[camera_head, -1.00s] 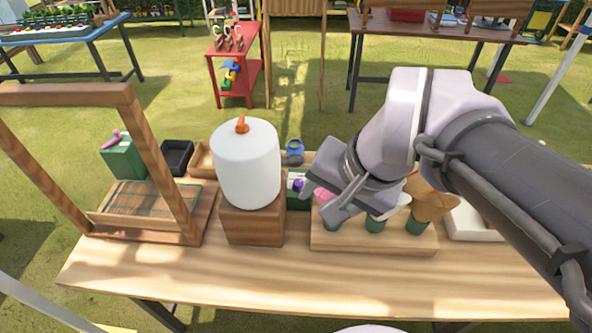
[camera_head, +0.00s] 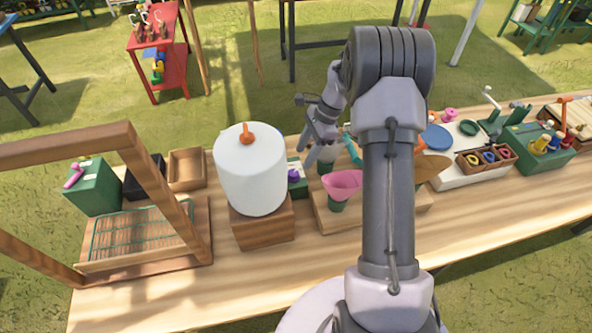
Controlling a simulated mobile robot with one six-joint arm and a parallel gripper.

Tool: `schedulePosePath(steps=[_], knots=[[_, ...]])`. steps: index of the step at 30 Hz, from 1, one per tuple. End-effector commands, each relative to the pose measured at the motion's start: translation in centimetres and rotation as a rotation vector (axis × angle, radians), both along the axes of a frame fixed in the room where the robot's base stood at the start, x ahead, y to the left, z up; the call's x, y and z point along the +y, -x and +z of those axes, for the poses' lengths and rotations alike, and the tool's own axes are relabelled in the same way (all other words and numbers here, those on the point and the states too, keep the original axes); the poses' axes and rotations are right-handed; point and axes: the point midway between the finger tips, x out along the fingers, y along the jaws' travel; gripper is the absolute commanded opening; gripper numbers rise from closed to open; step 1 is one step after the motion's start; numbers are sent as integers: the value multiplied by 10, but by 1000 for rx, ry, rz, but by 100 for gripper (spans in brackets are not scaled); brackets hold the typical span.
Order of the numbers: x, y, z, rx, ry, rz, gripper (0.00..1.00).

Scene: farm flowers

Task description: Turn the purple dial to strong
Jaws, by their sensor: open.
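The purple dial (camera_head: 293,175) sits on a small green box (camera_head: 297,187), just right of the white cylinder (camera_head: 250,175) and partly hidden behind it. Any markings for strong are too small to read. My gripper (camera_head: 311,162) is open and empty, pointing down a little to the right of the dial and behind the pink cone. It appears apart from the dial, but its exact height above the box is hard to tell.
The white cylinder with an orange top stands on a wooden block (camera_head: 263,230) close left of the dial. A pink cone (camera_head: 343,183) stands on a wooden board (camera_head: 327,215) in front of my gripper. My arm hides part of the bench. The front bench strip is clear.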

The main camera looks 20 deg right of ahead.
Motion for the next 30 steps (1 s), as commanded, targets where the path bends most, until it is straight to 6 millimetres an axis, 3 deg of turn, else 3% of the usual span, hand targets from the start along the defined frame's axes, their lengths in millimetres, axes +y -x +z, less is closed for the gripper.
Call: schedulePosePath(steps=[1,3,7,18,19,27,30], knots=[[6,1,-17,3,-1,0,52],[13,0,-33,2,-1,1,52],[21,-1,-53,1,0,0,52],[26,-2,-62,-1,1,1,52],[26,-2,-62,-1,1,1,50],[26,-2,-62,-1,1,1,0],[26,-2,-62,0,1,1,0]])
